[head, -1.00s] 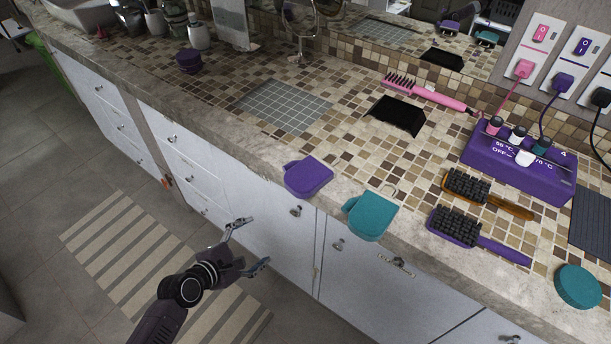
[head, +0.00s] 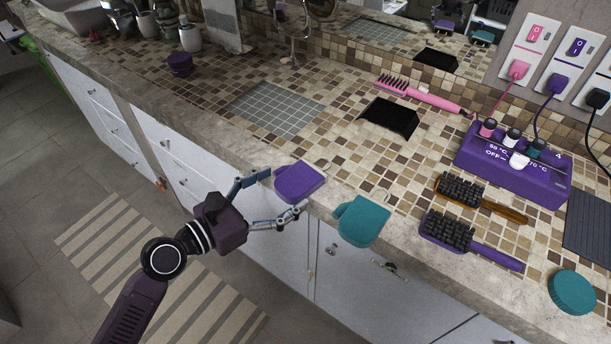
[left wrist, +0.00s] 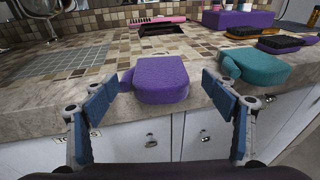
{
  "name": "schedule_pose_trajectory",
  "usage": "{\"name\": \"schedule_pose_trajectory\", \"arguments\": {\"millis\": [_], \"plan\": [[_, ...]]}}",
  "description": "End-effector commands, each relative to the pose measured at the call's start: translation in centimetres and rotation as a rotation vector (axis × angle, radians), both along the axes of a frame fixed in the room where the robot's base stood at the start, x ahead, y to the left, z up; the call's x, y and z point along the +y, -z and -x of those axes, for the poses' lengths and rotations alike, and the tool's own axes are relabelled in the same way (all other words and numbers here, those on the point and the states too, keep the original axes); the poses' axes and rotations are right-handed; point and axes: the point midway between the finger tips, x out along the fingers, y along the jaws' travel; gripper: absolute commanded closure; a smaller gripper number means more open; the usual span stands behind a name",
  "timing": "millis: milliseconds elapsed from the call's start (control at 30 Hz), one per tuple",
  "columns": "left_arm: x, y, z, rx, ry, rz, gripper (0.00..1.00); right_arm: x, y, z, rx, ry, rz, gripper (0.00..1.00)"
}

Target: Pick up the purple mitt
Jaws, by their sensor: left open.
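The purple mitt (head: 299,182) lies on the front edge of the tiled counter. In the left wrist view the purple mitt (left wrist: 159,80) sits ahead, between and beyond my fingers. My left gripper (head: 275,199) is open, with its two fingers pointing at the mitt from the front of the counter. In the left wrist view the open left gripper (left wrist: 160,116) is empty, its blue finger pads wide apart on either side of the mitt. My right gripper is not in view.
A teal mitt (head: 362,221) lies on the edge just right of the purple one. Brushes (head: 447,231), a purple heater box (head: 515,165) and a teal round item (head: 572,292) are farther right. A grey tiled patch (head: 275,109) lies behind. The counter's left stretch is mostly clear.

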Motion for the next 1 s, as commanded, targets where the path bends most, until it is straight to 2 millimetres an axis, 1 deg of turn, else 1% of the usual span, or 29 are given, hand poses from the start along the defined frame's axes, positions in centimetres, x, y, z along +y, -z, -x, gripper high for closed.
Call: {"name": "schedule_pose_trajectory", "arguments": {"millis": [100, 233, 400, 600, 733, 933, 967, 1000], "plan": [[-0.5, 0.0, -0.4, 0.002, 0.000, 0.004, 0.22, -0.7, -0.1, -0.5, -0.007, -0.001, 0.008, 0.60], [-1.5, 0.1, -1.4, 0.000, 0.000, 0.004, 0.22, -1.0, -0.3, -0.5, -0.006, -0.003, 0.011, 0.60], [-3.0, 0.2, -2.8, -0.001, 0.001, 0.003, 0.22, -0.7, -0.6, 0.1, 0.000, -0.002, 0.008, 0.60], [-5.1, 0.7, -4.8, 0.001, 0.001, 0.004, 0.22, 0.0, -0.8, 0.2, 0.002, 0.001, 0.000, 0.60], [-5.6, 0.8, -5.3, 0.001, 0.001, 0.002, 0.22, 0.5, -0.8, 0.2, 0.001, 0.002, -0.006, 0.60], [-5.6, 0.9, -5.3, 0.001, 0.001, 0.002, 0.22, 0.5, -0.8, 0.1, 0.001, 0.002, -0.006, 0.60], [-5.6, 0.9, -5.3, 0.001, 0.001, 0.002, 0.24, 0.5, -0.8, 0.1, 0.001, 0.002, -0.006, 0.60], [-5.6, 0.9, -5.3, 0.001, 0.001, 0.002, 0.28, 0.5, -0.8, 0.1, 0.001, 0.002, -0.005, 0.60]]}}
